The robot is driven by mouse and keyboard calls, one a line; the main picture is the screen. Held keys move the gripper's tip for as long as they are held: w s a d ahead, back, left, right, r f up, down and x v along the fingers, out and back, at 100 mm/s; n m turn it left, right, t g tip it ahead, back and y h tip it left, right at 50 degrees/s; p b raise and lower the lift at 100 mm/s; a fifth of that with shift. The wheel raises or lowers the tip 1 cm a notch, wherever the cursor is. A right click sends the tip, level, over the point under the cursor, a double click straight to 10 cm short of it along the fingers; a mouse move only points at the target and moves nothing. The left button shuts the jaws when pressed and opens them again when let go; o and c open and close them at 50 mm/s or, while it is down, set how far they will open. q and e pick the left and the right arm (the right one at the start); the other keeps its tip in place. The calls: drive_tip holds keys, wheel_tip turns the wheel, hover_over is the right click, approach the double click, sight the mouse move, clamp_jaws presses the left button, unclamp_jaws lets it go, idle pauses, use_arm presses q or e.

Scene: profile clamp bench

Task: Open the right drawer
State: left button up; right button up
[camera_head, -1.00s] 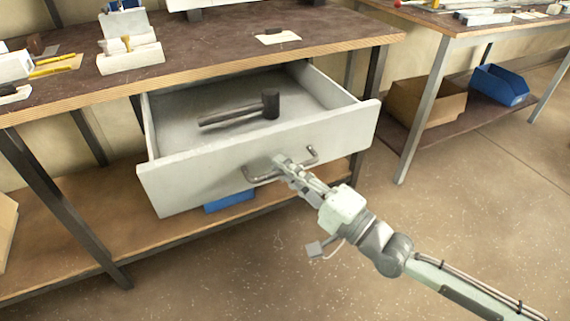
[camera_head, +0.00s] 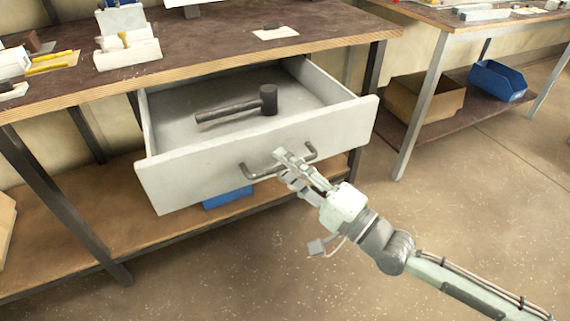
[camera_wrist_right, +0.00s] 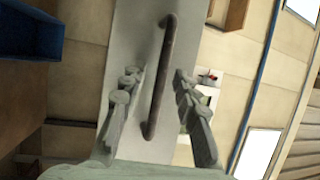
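The white drawer (camera_head: 190,178) under the workbench stands pulled well out. A dark mallet (camera_head: 268,98) lies inside it. The drawer's grey bar handle (camera_head: 262,175) is on its front panel, and it also shows in the right wrist view (camera_wrist_right: 161,85). My right gripper (camera_head: 282,166) is at the handle with its fingers spread. In the right wrist view, the fingers (camera_wrist_right: 157,78) stand on either side of the bar, with a gap visible on both sides. My left gripper is in neither view.
The workbench top (camera_head: 215,45) above the drawer carries small fixtures and tools. A blue bin (camera_head: 228,197) sits on the shelf below the drawer. A second bench at right holds a cardboard box (camera_head: 425,100) and a blue bin (camera_head: 497,80). The floor in front is clear.

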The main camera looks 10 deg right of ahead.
drive_tip(key=v, duration=1.1)
drive_tip(key=shift+s, duration=0.25)
drive_tip(key=shift+d, duration=0.15)
